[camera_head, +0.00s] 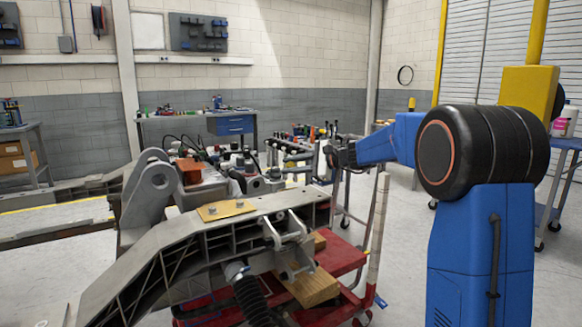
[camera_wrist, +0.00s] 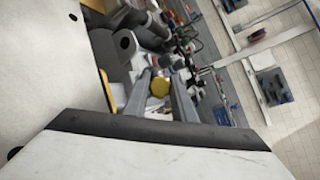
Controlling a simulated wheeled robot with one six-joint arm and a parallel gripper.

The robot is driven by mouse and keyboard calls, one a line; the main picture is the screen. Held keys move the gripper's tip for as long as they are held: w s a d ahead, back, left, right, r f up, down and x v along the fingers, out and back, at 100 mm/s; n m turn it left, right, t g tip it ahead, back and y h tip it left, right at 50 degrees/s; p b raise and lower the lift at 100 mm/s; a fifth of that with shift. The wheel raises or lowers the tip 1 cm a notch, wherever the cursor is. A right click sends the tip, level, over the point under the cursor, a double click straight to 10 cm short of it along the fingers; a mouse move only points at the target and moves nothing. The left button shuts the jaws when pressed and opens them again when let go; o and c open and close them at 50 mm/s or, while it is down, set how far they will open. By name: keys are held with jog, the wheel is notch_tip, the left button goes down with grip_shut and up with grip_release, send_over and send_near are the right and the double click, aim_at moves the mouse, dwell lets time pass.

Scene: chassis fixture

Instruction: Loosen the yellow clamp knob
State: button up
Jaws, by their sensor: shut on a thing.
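The yellow clamp knob (camera_wrist: 160,87) shows in the wrist view between the two grey fingers of my gripper (camera_wrist: 160,79). The fingers are shut on it, one on each side. In the head view, my gripper (camera_head: 338,154) is the dark end of my blue arm, reaching left above the far right end of the grey chassis frame (camera_head: 255,215). The knob cannot be made out in the head view. What lies under the knob is hidden in the wrist view.
A yellow plate (camera_head: 225,210) lies bolted on the frame. A red cart (camera_head: 340,255) with wooden blocks (camera_head: 312,289) stands beneath it. A tool-covered cart (camera_head: 300,160) stands behind my gripper. A workbench (camera_head: 195,118) is at the back wall. The floor at centre right is clear.

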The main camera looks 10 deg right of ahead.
jog(key=n+g, duration=0.2)
jog(key=n, duration=0.1)
jog(key=n+g+h, duration=0.1)
jog(key=n+g, duration=0.1)
jog(key=n, duration=0.2)
jog(key=shift+h, duration=0.3)
jog(key=n+g+h, duration=0.1)
jog(key=n, duration=0.1)
jog(key=n+g+h, duration=0.1)
jog(key=n+h, duration=0.1)
jog(key=n, duration=0.1)
jog(key=shift+s+f, duration=0.1)
jog(key=shift+f, duration=0.1)
jog(key=shift+n, duration=0.4)
jog(key=o, duration=1.1)
jog(key=shift+c, duration=0.2)
jog(key=shift+r, duration=0.1)
jog(key=v, duration=1.7)
jog(key=shift+r, duration=0.25)
jog(key=shift+s, duration=0.1)
